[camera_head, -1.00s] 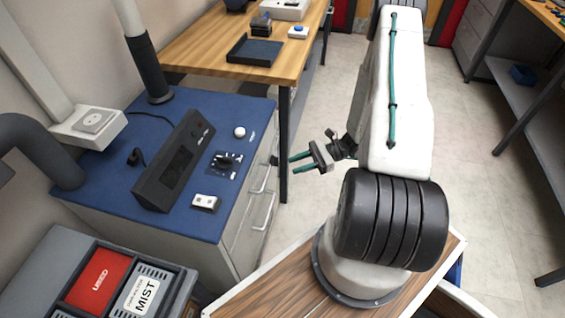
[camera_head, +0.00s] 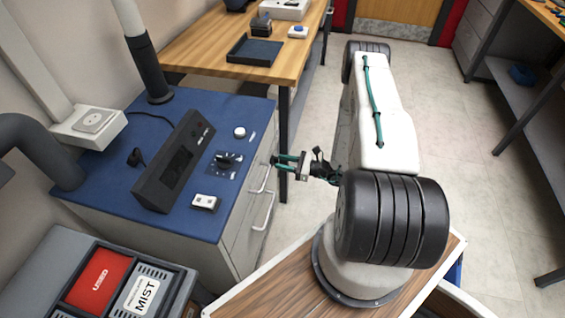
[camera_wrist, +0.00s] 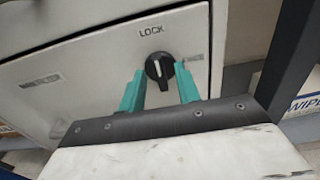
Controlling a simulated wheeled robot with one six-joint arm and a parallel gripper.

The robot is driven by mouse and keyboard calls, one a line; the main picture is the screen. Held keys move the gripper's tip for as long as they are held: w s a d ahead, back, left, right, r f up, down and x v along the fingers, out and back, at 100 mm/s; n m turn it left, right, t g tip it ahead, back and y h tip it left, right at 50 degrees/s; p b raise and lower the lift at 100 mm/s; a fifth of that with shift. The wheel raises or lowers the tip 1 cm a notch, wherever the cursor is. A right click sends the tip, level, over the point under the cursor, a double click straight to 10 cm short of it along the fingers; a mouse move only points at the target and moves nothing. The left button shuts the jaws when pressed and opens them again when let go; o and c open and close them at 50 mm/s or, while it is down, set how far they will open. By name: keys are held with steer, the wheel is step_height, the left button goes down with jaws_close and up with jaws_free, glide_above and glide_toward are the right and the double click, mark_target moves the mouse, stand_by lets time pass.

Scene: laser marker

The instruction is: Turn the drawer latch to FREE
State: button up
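The drawer latch is a round black knob (camera_wrist: 159,66) on a pale drawer front, seen in the wrist view. Its white pointer mark points up, roughly toward the LOCK label (camera_wrist: 152,30). A second label (camera_wrist: 193,57) to the right is too faint to read. My gripper (camera_wrist: 160,84) is open, its teal fingers apart on either side of the knob's lower part in the picture. I cannot tell whether they touch it. In the head view my gripper (camera_head: 277,163) is at the blue-topped cabinet's (camera_head: 205,125) drawer side, and the knob cannot be made out.
Drawer handles (camera_head: 263,212) stick out from the cabinet front below my gripper. A dark table leg (camera_head: 284,145) stands close behind it. A black console (camera_head: 174,165), a dial panel (camera_head: 225,162) and a white button (camera_head: 240,132) sit on the cabinet top. Open floor lies right.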

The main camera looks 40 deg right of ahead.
steer(key=shift+w+a, duration=0.2)
steer(key=shift+w, duration=0.05)
jaws_close()
